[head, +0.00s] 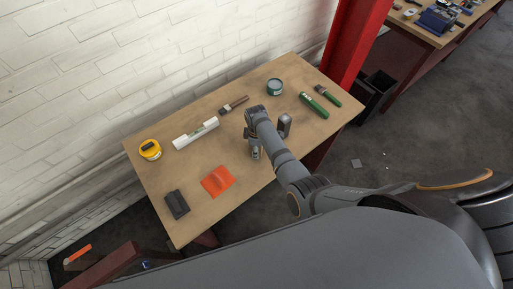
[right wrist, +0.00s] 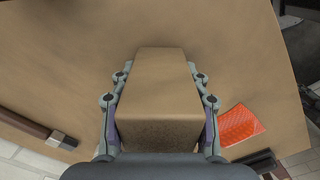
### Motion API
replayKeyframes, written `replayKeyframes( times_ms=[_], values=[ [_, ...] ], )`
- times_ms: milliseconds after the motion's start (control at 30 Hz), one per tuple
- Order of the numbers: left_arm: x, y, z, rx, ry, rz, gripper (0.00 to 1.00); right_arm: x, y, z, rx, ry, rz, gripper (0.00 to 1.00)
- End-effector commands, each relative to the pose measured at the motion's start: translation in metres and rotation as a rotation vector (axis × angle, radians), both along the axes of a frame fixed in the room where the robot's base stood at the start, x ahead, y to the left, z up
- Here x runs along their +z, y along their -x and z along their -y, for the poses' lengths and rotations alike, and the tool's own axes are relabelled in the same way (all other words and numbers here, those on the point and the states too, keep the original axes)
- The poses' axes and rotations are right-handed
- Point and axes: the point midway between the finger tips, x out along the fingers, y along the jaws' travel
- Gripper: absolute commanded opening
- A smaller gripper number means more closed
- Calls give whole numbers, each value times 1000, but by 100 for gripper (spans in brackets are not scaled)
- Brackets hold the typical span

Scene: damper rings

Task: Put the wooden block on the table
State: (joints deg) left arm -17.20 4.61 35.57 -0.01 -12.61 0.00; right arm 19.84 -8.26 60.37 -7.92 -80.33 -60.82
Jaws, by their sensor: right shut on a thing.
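The wooden block (right wrist: 160,95) is light brown and fills the middle of the right wrist view. My right gripper (right wrist: 160,110) is shut on it, with one finger along each side. In the head view my right gripper (head: 254,152) points down over the middle of the wooden table (head: 190,164). There the block is hidden or too small to make out. I cannot tell whether the block touches the tabletop. My left gripper is not in view.
An orange sheet (head: 217,180) and a black block (head: 177,204) lie left of the gripper. A yellow tub (head: 150,150), a white bar (head: 195,133), a brush (head: 233,104), a teal can (head: 275,87) and a green tool (head: 314,104) lie around. Bare tabletop surrounds the gripper.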

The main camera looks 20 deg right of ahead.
Motion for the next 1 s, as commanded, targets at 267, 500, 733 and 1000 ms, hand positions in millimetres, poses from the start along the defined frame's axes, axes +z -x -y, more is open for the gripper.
replayKeyframes(
  times_ms=[267,500,733,1000],
  values=[
    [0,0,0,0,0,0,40,-2,0,0,0,0,0,9],
    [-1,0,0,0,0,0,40,-4,0,0,0,0,0,53],
    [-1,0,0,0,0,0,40,-4,0,0,0,0,0,73],
    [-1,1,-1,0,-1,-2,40,-1,0,0,0,0,0,73]
  ],
)
